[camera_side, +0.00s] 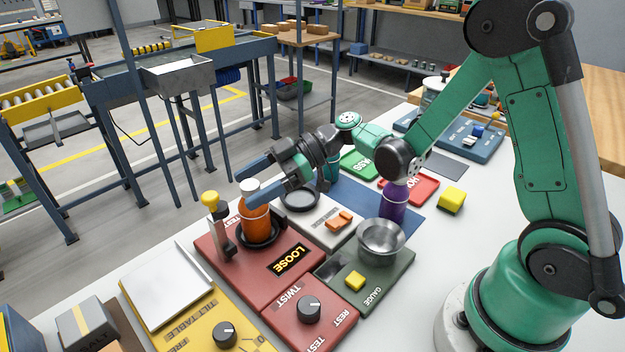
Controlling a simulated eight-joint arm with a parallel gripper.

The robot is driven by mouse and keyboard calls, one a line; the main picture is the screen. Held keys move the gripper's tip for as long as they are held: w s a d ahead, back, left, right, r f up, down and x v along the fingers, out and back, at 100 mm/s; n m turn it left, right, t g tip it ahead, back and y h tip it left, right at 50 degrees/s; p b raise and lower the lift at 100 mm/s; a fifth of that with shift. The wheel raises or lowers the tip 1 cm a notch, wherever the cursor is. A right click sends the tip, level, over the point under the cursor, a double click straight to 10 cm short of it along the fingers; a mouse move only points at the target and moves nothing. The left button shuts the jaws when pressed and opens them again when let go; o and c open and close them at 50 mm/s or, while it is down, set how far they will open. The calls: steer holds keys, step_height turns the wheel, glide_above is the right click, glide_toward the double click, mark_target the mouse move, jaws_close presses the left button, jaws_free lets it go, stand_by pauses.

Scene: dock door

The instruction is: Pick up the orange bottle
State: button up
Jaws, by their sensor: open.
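The orange bottle (255,222) with a white cap stands upright in a black round holder on the red station (222,256) marked LOOSE and TWIST. My gripper (244,188) is open, its blue fingers pointing left at the height of the bottle's cap and upper body. One finger shows behind the cap and the other in front of the upper body. The cap appears between the fingers, but I cannot tell whether either finger touches the bottle.
A yellow-topped grey post (218,225) stands just left of the bottle. A metal bowl (380,241), a purple bottle (394,200) and a yellow block (452,199) are to the right. A yellow station with a pale plate (165,285) lies at front left.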

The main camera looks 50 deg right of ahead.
steer(key=shift+w+a+f, duration=0.15)
steer(key=shift+a, duration=0.25)
jaws_close()
stand_by(1.2)
